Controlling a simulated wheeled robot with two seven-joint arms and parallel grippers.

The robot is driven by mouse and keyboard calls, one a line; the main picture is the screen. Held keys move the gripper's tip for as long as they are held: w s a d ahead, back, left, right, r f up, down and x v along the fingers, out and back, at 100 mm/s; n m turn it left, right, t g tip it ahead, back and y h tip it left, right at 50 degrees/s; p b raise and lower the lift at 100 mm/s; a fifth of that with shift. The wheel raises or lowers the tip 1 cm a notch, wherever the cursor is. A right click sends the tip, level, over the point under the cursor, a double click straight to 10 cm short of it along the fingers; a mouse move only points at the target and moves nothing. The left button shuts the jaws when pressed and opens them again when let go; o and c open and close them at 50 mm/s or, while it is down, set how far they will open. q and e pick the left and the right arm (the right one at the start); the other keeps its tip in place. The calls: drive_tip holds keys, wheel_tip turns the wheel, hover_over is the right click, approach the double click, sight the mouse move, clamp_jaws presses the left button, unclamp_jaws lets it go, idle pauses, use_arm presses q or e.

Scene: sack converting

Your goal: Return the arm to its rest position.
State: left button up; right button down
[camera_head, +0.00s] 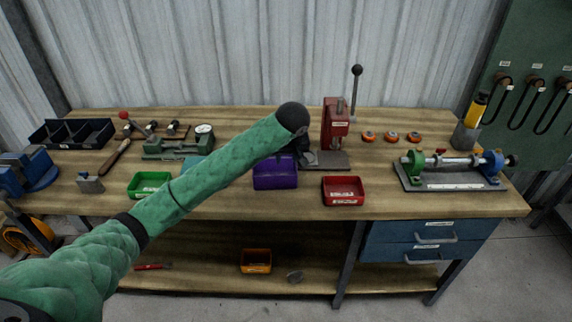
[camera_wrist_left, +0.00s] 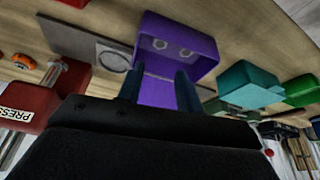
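My left arm, in a green sleeve, reaches from the lower left across the bench in the head view. Its dark left gripper (camera_head: 302,156) points down beside the purple bin (camera_head: 275,178) and is partly hidden by the wrist. Two small round pieces (camera_wrist_left: 172,48) show inside that bin. My right gripper is in neither view.
A red press (camera_head: 335,125) with a tall lever stands just right of the gripper. A red bin (camera_head: 343,190), a green bin (camera_head: 148,184) and a teal bin (camera_wrist_left: 245,85) are near. Three orange pieces (camera_head: 391,136) lie right. The front right benchtop (camera_head: 440,205) is clear.

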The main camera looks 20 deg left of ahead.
use_arm(q)
drive_tip(key=shift+r, duration=0.15)
idle(0.3)
drive_tip(key=s+d+f+m+h, duration=0.2)
drive_tip(key=s+d+f, duration=0.1)
drive_tip(key=s+f, duration=0.55)
drive_tip(key=s+d+f+m+h, duration=0.1)
drive_tip(key=s+d+f+m, duration=0.25)
drive_tip(key=s+f, duration=0.5)
drive_tip(key=s+a+f+m, duration=0.1)
drive_tip(key=s+a+f, duration=0.15)
drive_tip(key=s, duration=1.05)
drive_tip(key=s+a+f+m, duration=0.15)
drive_tip(key=s+a, duration=0.25)
drive_tip(key=s, duration=0.9)
drive_tip(key=s+d+f+g, duration=0.1)
drive_tip(key=s+f, duration=0.1)
drive_tip(key=f, duration=1.8)
drive_tip(key=s+d+f+g, duration=0.1)
drive_tip(key=s+d+f, duration=0.1)
drive_tip(key=f, duration=1.8)
drive_tip(key=shift+s+n+g, duration=0.3)
drive_tip(key=shift+s, duration=0.25)
drive_tip(key=shift+d, duration=0.15)
